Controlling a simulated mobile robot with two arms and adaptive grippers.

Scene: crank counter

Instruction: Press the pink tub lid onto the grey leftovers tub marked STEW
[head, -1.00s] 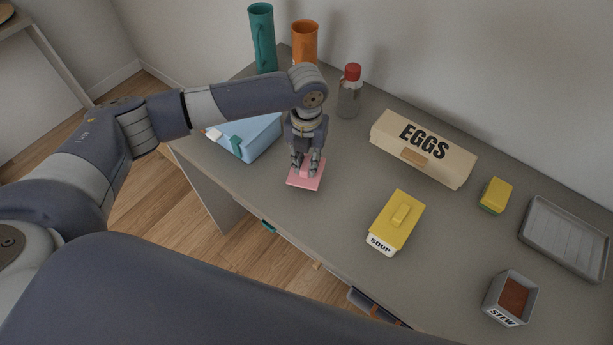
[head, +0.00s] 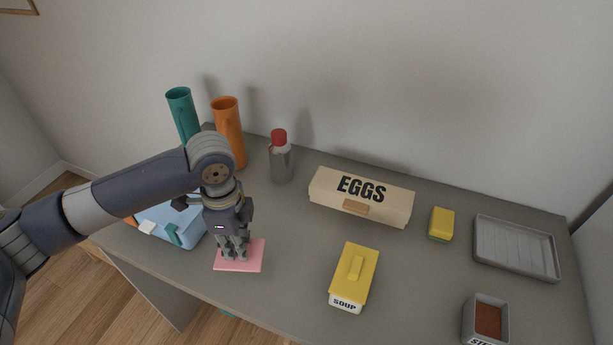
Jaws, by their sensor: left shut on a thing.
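The pink tub lid (head: 240,262) is a flat pink piece at the left part of the counter. My left gripper (head: 235,254) points down over it and is shut on it; the fingers hide the part they grip. I cannot tell whether the lid touches the counter. The grey STEW tub (head: 487,320) stands open at the lower right with brown contents, its label cut by the bottom edge of the head view. It is well apart from the lid. My right gripper is not in view.
A yellow-lidded SOUP tub (head: 354,275) stands between lid and STEW tub. Behind are an EGGS box (head: 360,196), sponge (head: 441,223) and grey tray (head: 515,248). A blue box (head: 172,224), red-capped bottle (head: 281,158), teal (head: 183,115) and orange (head: 229,130) vessels are left.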

